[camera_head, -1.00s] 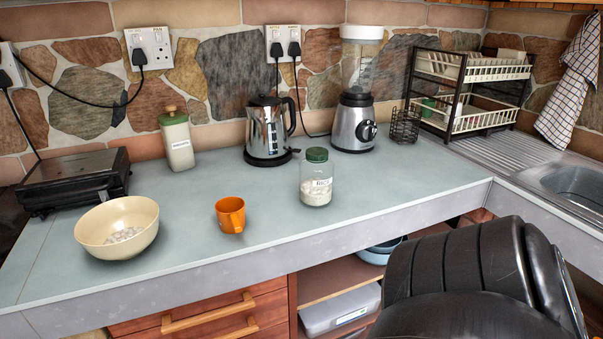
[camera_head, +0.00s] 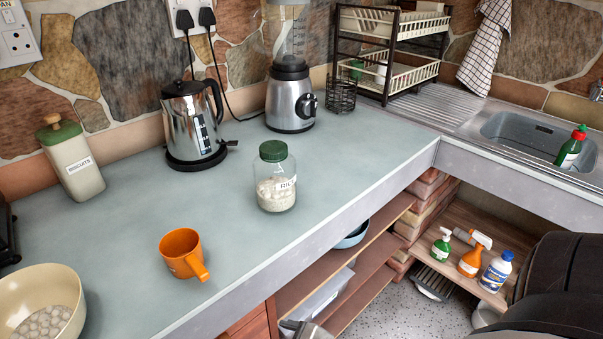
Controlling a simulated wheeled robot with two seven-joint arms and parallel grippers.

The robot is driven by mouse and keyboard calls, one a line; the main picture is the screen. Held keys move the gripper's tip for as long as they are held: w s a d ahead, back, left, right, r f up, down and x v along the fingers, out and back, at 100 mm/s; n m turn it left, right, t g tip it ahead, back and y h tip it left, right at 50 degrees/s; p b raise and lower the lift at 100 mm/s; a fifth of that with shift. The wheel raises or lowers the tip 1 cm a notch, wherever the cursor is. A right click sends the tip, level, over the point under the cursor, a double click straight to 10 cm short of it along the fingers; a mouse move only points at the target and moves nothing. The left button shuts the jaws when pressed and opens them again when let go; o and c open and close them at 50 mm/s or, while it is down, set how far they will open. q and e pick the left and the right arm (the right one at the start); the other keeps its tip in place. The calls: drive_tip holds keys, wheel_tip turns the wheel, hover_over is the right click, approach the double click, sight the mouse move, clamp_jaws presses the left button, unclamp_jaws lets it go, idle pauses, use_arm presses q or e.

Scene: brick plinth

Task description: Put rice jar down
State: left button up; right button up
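The rice jar (camera_head: 276,178) is clear glass with a green lid and a white label, partly filled with white grains. It stands upright on the blue-grey counter (camera_head: 225,250), near the front edge and right of the orange mug. No gripper touches it. Neither of my grippers can be made out in the head view. A dark, blurred-edged arm part of mine fills the lower right corner.
An orange mug (camera_head: 183,254) and a cream bowl (camera_head: 38,305) stand left of the jar. A kettle (camera_head: 193,122), a blender (camera_head: 291,95) and a biscuits tin (camera_head: 72,158) stand behind. A sink (camera_head: 535,140) is at right. Counter around the jar is clear.

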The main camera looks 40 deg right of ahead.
drive_tip(key=w+d+r+n+h, duration=0.1)
drive_tip(key=w+d+r+n, duration=0.1)
drive_tip(key=r+n, duration=0.2)
drive_tip(key=w+d+r+n+t+h, duration=0.1)
drive_tip(key=w+d+r+n, duration=0.1)
drive_tip(key=r+n, duration=0.2)
drive_tip(key=w+d+r+n+t+h, duration=0.1)
drive_tip(key=w+d+r+n, duration=0.1)
drive_tip(key=r+n, duration=0.3)
drive_tip(key=shift+w+d+n, duration=0.25)
drive_tip(key=shift+d+n, duration=0.05)
drive_tip(key=shift+d, duration=0.1)
drive_tip(key=n+t+h, duration=0.4)
drive_tip(key=n, duration=0.8)
approach(277, 152)
drive_tip(key=x, duration=0.6)
drive_tip(key=shift+w+a+f+p, duration=0.1)
drive_tip(key=shift+w+f+p, duration=0.2)
drive_tip(key=shift+f+p, duration=0.1)
drive_tip(key=shift+p+x, duration=0.5)
drive_tip(key=shift+x, duration=2.45)
drive_tip(key=shift+s+r, duration=0.1)
drive_tip(key=shift+r, duration=0.1)
clamp_jaws()
drive_tip(key=shift+r, duration=0.15)
